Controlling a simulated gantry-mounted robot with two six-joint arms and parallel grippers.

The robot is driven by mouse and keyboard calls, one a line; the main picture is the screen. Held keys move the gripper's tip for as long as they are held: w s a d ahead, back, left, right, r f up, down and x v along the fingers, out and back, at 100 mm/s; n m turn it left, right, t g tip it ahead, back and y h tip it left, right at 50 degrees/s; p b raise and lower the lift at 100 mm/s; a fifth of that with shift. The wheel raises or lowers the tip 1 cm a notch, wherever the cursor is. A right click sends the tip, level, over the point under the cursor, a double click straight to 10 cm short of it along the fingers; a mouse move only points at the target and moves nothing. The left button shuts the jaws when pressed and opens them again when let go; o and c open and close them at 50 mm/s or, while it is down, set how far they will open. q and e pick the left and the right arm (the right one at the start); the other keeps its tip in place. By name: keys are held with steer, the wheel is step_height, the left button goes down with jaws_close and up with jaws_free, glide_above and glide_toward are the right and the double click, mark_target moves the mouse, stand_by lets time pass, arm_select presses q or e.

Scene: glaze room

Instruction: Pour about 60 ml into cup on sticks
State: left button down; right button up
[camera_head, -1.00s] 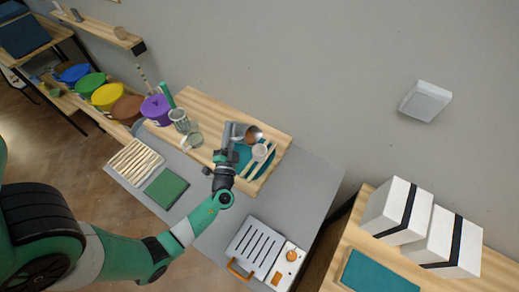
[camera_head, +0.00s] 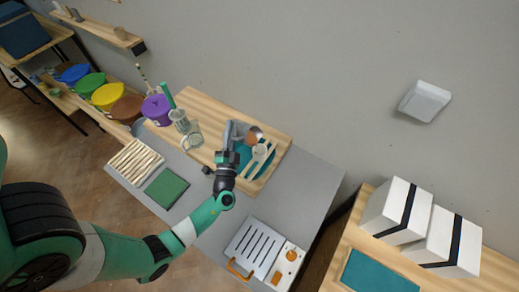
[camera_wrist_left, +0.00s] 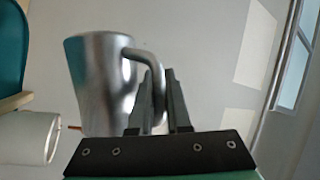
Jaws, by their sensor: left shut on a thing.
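My left gripper (camera_head: 229,154) is shut on the handle of a silver metal jug (camera_wrist_left: 97,75). In the head view the jug (camera_head: 239,130) is partly hidden by the gripper, and its brownish opening faces right. The white cup (camera_head: 259,152) stands just right of and below the jug's mouth, on pale sticks (camera_head: 256,169) over a teal round (camera_head: 243,155). The cup (camera_wrist_left: 25,137) also shows at the lower left of the wrist view, below the jug. I cannot tell whether liquid is flowing. My right gripper is not in view.
A clear glass vessel (camera_head: 191,137) and a glass jar (camera_head: 178,117) stand left of the jug on the wooden board (camera_head: 213,109). A purple pot (camera_head: 156,108) is farther left. A slotted white device (camera_head: 257,247) lies at the front. Grey table is bare at right.

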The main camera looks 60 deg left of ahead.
arm_select(q)
steer(key=shift+r, duration=0.15)
steer(key=shift+w+d+r+m+t+y+b, duration=0.2)
steer(key=shift+d+m+t+b, duration=0.1)
steer(key=shift+d+m+b, duration=0.15)
steer(key=shift+w+d+r+m+t+y+b, duration=0.1)
steer(key=shift+w+d+r+m+t+b, duration=0.1)
steer(key=shift+d+m+t+b, duration=0.2)
stand_by(1.6)
steer(key=shift+s+r+m, duration=0.1)
steer(key=shift+m, duration=0.15)
steer(key=a+f+n+g, duration=0.1)
steer(key=s+a+n+g, duration=0.1)
steer(key=n, duration=0.1)
steer(key=a+f+n+g+p, duration=0.1)
steer(key=shift+s+a+f+n, duration=0.1)
steer(key=shift+s+f+n, duration=0.2)
steer(key=shift+s+n, duration=0.1)
steer(key=shift+s+a+f+n+g+h, duration=0.2)
steer(key=shift+a+f+n+g+h, duration=0.1)
steer(key=shift+f+n+h, duration=0.15)
steer(key=shift+s+a+f+n+g+h+p, duration=0.2)
steer(key=shift+n+g+h+p, duration=0.2)
steer(key=shift+n, duration=0.15)
